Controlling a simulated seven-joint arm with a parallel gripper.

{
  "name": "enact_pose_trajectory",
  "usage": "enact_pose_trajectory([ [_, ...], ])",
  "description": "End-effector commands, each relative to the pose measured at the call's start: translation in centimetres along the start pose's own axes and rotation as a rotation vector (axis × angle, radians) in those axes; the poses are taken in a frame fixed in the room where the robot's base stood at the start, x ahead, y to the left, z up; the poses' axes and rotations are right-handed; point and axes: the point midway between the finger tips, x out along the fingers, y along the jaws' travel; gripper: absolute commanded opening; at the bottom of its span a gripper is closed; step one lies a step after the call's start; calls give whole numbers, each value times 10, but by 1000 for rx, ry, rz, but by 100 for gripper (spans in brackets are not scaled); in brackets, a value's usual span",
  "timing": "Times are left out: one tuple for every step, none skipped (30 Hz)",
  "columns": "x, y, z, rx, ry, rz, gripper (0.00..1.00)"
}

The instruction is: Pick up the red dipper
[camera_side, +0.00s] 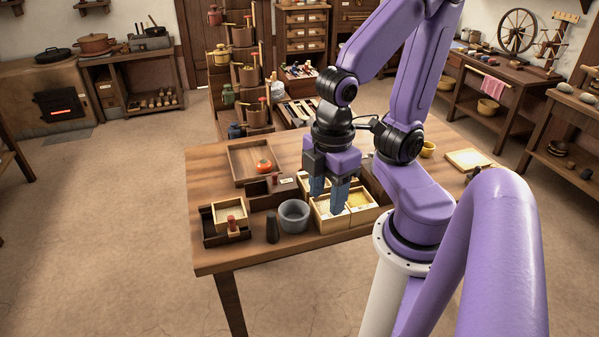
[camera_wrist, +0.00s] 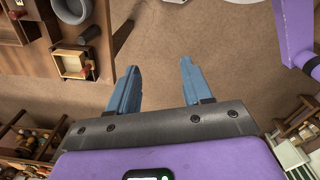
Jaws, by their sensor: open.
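A small red piece (camera_side: 232,222) stands at a small light wooden box in a dark tray (camera_side: 212,238) at the table's front left. It looks like the red dipper, but it is too small to tell its full shape. In the wrist view a red piece (camera_wrist: 86,69) shows at the right edge of a similar box (camera_wrist: 72,65), upper left. My gripper (camera_side: 328,203) has blue fingers pointing down, in line with the grain boxes in the side view, well right of the red piece. In the wrist view my gripper (camera_wrist: 160,68) is open, with only floor visible between its fingers.
A grey bowl (camera_side: 294,215) and a dark upright pestle-like piece (camera_side: 272,228) stand between the red piece and the grain boxes (camera_side: 330,222). Behind lies a wooden tray (camera_side: 237,165) with an orange-red round thing (camera_side: 264,166).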

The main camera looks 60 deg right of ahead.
Motion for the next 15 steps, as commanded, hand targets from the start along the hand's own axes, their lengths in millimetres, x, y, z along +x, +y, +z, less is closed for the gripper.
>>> enact_pose_trajectory([
  [3, 8, -2, 2, -26, 20, 50],
  [6, 14, -2, 4, -46, 35, 50],
  [9, 24, -4, 4, -78, 59, 50],
  [12, 32, -4, 3, -105, 79, 50],
  [16, 42, -5, 3, -136, 101, 50],
  [20, 56, -5, 1, -181, 130, 50],
  [24, 66, -5, -2, -216, 152, 50],
  [27, 77, -5, -4, -250, 173, 50],
  [32, 90, -4, -10, -298, 197, 50],
  [35, 101, -3, -15, -333, 215, 50],
  [39, 111, -2, -20, -369, 231, 50],
  [43, 125, 0, -27, -415, 250, 50],
  [47, 135, 2, -34, -450, 263, 50],
  [50, 145, 4, -41, -486, 275, 50],
  [55, 158, 6, -52, -532, 291, 50],
])
